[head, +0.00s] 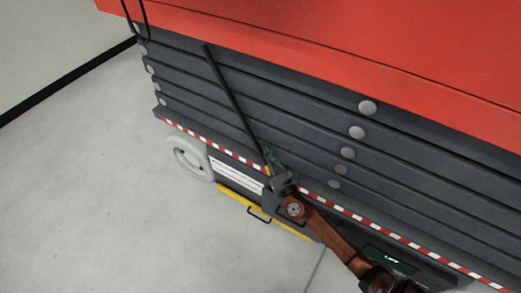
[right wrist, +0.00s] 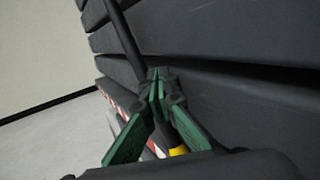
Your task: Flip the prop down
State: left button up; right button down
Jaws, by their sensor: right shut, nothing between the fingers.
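The prop is a thin dark rod (head: 233,103) that slants down to the right across the grey stacked bars of a red lift. My right gripper (head: 270,160) is at the rod's lower end. In the right wrist view the rod (right wrist: 124,38) runs down to the green fingertips (right wrist: 157,82). The fingers are shut with nothing between them. Whether they touch the rod I cannot tell. The rod's lowest end is hidden behind the fingers. My left gripper is not in view.
The lift's red body (head: 330,40) overhangs the grey bars (head: 300,120). Below run a red-and-white striped edge (head: 352,214), a pale wheel (head: 188,158) and a yellow strip (head: 237,199) with a black handle. The grey floor (head: 80,200) at left is clear.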

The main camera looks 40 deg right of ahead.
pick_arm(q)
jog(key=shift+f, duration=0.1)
pick_arm(e)
jog(key=shift+w, duration=0.1)
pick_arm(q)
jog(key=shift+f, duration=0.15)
pick_arm(e)
jog(key=shift+w+a+f, duration=0.1)
jog(key=shift+w+f, duration=0.1)
jog(key=shift+w, duration=0.05)
pick_arm(q)
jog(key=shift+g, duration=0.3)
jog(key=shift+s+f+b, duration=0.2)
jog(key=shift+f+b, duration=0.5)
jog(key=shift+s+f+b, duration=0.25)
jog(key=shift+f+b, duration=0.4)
jog(key=shift+b, duration=0.05)
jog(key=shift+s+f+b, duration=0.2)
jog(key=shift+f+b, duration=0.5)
pick_arm(e)
jog(key=shift+w+a+f, duration=0.45)
jog(key=shift+w+f, duration=0.2)
jog(key=shift+w, duration=0.45)
jog(key=shift+w+a+f, duration=0.45)
jog(key=shift+w+f, duration=0.2)
jog(key=shift+w, duration=0.5)
jog(key=shift+w+a+f, duration=0.45)
jog(key=shift+w+f, duration=0.2)
jog(key=shift+w, duration=0.45)
dwell(1.6)
